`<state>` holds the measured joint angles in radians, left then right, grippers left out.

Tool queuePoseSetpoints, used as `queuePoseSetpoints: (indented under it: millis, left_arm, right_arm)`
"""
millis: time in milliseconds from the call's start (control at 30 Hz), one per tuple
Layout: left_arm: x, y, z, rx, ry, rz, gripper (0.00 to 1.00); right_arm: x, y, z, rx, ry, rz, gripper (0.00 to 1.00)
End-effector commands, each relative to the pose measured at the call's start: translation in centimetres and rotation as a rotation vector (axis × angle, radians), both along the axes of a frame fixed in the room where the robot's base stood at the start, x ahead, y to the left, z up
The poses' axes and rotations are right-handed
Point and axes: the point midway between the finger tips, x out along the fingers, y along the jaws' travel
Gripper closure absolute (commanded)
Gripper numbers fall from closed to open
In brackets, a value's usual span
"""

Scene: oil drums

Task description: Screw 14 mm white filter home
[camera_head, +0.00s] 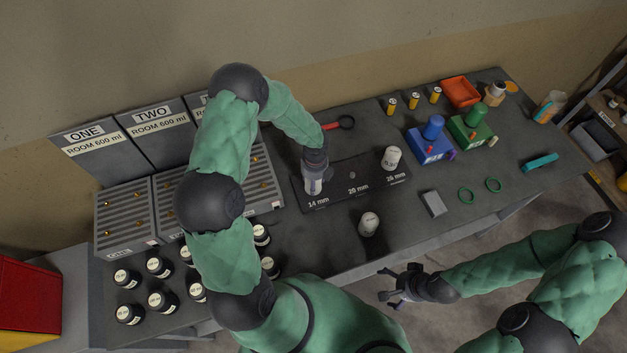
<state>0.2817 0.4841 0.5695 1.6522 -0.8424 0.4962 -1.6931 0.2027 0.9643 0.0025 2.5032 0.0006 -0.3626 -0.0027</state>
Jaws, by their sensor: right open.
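The dark mounting plate (335,190) lies on the bench, with labels 14 mm, 20 mm and 26 mm. A white filter (312,187) stands at the 14 mm place. My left gripper (314,174) points down at its top, and its fingers overlap the filter. I cannot tell whether they grip it. Another white filter (391,158) stands at the 26 mm place. A third white filter (369,223) stands on the bench in front of the plate. The 20 mm place shows only a small stub. My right gripper (386,285) is open and empty, off the bench's front edge.
Several dark, white-labelled jars (158,267) stand at the front left, beside ribbed trays (124,213). A grey block (434,203) and green rings (466,196) lie right of the plate. Blue (432,145) and green (470,127) units stand behind them. A black-and-red tool (345,122) lies behind the plate.

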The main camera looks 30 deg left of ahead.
Motion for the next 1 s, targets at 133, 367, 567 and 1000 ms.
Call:
queuePoseSetpoints:
  millis: [133,367,567,1000]
  left_arm:
    - [-0.6,-0.2,0.0,-0.005,0.014,-0.199,0.88]
    - [-0.6,-0.3,-0.1,-0.006,0.013,-0.476,0.88]
    - [-0.6,-0.3,-0.4,-0.005,0.012,-0.513,0.88]
    - [-0.8,-0.3,-0.1,-0.010,0.015,-0.853,0.88]
  right_arm:
    - [0.0,0.0,2.0,0.000,0.000,0.000,0.02]
    - [0.0,0.0,3.7,0.000,-0.001,0.000,0.02]
    - [0.0,0.0,3.6,0.000,-0.001,0.000,0.02]
    - [0.0,0.0,6.7,0.000,-0.001,0.000,0.02]
